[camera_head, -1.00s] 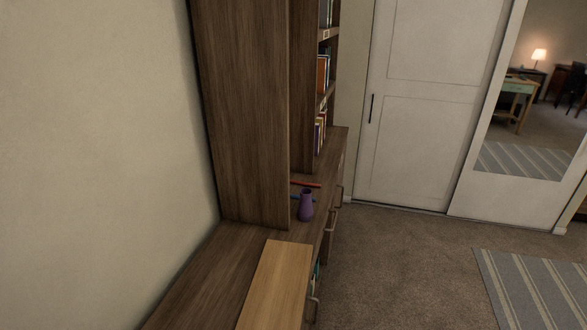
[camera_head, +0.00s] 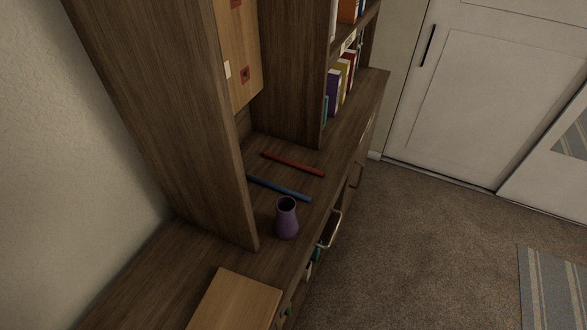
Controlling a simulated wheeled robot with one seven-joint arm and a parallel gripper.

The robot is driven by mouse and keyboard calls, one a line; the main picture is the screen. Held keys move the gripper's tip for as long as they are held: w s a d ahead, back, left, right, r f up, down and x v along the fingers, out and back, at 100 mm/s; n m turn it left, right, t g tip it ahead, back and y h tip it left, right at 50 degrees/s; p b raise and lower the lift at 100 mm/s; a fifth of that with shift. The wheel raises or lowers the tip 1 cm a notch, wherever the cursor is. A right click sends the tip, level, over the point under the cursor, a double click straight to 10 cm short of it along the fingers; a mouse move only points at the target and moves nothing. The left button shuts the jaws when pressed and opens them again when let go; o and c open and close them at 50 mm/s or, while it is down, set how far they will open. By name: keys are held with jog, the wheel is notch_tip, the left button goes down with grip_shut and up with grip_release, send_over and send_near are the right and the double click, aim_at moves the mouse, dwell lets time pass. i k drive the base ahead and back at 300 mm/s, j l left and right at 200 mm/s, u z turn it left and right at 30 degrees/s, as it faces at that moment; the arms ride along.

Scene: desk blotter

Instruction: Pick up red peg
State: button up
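The red peg (camera_head: 293,164) is a thin rod lying flat on the dark wooden desk surface (camera_head: 345,150), in front of the upright bookshelf panel. A blue peg (camera_head: 280,188) of similar shape lies nearer to me, roughly parallel to it and apart from it. A purple vase (camera_head: 287,218) stands upright just nearer than the blue peg. My gripper is not in view.
A tall wooden side panel (camera_head: 180,110) rises left of the pegs. Books (camera_head: 341,84) stand on the shelf behind. A lighter wooden board (camera_head: 235,302) lies at the near end. Drawer handles (camera_head: 331,230) stick out at the right.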

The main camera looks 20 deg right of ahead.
aim_at(273, 157)
jog(key=l+u, duration=0.1)
jog(key=u, duration=0.3)
jog(key=i+l+u, duration=0.1)
jog(key=u, duration=0.25)
jog(key=l+u, duration=0.25)
jog(key=u, duration=0.15)
jog(key=l+u, duration=0.3)
jog(key=l, duration=0.4)
jog(key=l+u, duration=0.3)
jog(key=l, duration=0.4)
jog(key=k+l+u, duration=0.15)
jog(key=l+u, duration=0.15)
jog(key=l, duration=0.4)
jog(key=k+l, duration=0.1)
jog(key=l, duration=0.55)
jog(key=k+l, duration=0.15)
jog(key=l, duration=0.2)
